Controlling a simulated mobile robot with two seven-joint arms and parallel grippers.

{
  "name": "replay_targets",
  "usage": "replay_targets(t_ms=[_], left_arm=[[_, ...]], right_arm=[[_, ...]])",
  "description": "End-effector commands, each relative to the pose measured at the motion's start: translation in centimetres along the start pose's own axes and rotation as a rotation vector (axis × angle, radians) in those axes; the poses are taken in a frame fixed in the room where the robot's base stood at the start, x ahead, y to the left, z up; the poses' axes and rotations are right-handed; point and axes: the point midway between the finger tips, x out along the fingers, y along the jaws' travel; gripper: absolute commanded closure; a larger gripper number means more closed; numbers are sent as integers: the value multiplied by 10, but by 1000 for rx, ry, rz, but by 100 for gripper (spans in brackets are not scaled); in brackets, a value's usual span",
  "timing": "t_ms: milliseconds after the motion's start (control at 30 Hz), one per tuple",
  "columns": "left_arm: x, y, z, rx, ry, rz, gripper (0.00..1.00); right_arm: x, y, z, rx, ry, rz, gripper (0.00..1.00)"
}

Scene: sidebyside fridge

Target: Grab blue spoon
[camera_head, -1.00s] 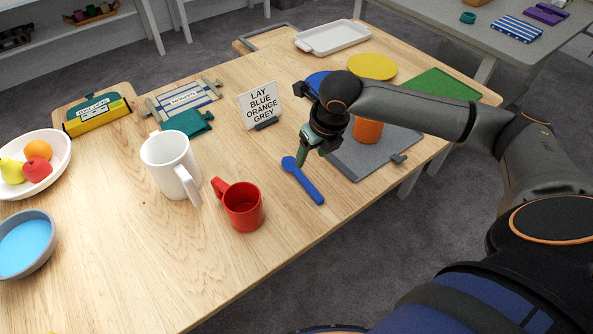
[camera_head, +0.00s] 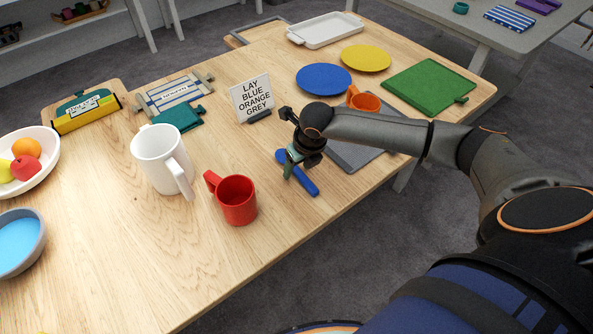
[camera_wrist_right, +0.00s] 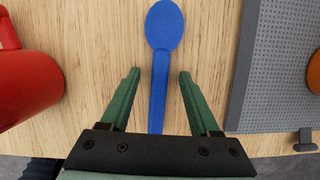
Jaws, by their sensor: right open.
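The blue spoon (camera_head: 303,180) lies flat on the wooden table between the red mug and the grey mat. My right gripper (camera_head: 289,167) is above the spoon and hides part of it in the head view. In the right wrist view the gripper (camera_wrist_right: 156,85) is open, with a green finger on each side of the spoon's handle (camera_wrist_right: 159,90). Neither finger appears to touch it. The spoon's bowl points away, past the fingertips. My left gripper is not in view.
The red mug (camera_head: 237,200) stands left of the spoon, and the grey mat (camera_head: 350,158) lies right, with an orange mug (camera_head: 366,102) beyond. A white mug (camera_head: 160,158) and a sign (camera_head: 251,98) stand nearby. The front table edge is close.

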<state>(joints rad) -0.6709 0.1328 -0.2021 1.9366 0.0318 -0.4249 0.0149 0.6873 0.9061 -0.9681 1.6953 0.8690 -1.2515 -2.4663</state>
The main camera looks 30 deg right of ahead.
Motion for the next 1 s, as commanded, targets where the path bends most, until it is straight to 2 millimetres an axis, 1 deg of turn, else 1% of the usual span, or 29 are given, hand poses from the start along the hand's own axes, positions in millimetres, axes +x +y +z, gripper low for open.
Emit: replay_targets(t_ms=[533,567,1000], left_arm=[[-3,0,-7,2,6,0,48],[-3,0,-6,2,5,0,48],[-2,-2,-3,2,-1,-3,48]], right_arm=[[2,0,-1,0,1,0,38],[2,0,-1,0,1,0,40],[2,0,-1,0,0,0,89]])
